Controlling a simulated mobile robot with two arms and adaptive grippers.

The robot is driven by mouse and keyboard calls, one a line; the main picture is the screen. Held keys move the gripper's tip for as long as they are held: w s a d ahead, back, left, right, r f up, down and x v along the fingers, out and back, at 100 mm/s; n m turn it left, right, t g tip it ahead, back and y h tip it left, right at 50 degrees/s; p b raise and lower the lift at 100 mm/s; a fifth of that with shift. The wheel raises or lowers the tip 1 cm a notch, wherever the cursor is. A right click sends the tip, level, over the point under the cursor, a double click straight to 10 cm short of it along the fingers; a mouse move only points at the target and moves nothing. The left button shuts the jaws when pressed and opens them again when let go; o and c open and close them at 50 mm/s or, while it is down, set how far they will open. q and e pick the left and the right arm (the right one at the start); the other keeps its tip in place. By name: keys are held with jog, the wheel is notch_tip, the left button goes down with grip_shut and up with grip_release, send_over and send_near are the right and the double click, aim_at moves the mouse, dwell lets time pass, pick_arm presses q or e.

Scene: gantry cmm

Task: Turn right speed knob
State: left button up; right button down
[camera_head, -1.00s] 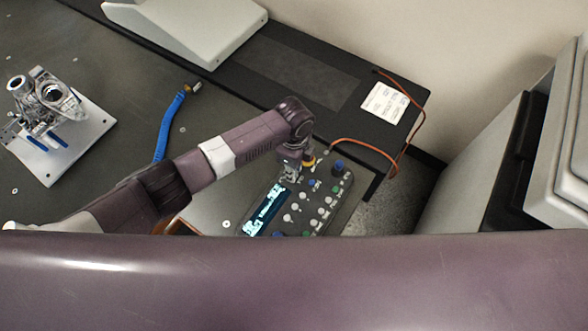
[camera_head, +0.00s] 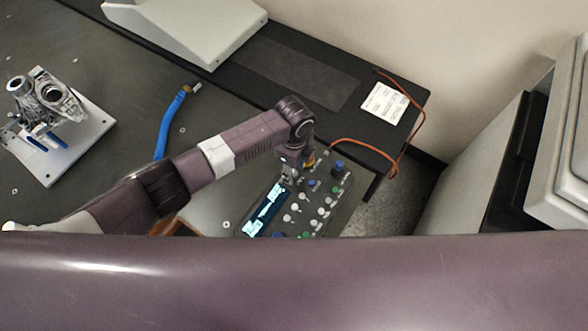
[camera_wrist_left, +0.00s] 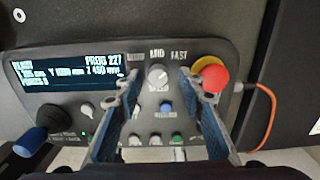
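The control panel (camera_wrist_left: 50,97) is a dark pendant with a lit display (camera_wrist_left: 75,72); it also shows in the head view (camera_head: 326,222). The speed knob (camera_wrist_left: 157,75) is a round grey-white dial with MID and FAST printed above it and SPEED below. My left gripper (camera_wrist_left: 161,85) is open, with one finger on each side of the knob and gaps to it. In the head view my left gripper (camera_head: 291,174) is over the panel's upper edge and hides the knob. My right gripper is not in view.
A red emergency button (camera_wrist_left: 215,78) with a yellow collar sits just right of the fingers. A blue-handled joystick (camera_wrist_left: 30,142) stands at the panel's left. An orange cable (camera_head: 362,143) runs from the panel. A metal fixture (camera_head: 45,115) stands on the table's left.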

aim_at(294, 173)
pick_arm(q)
notch_tip(294, 173, up, 12)
dwell(0.7)
jog(key=shift+s+f, duration=0.15)
dwell(0.4)
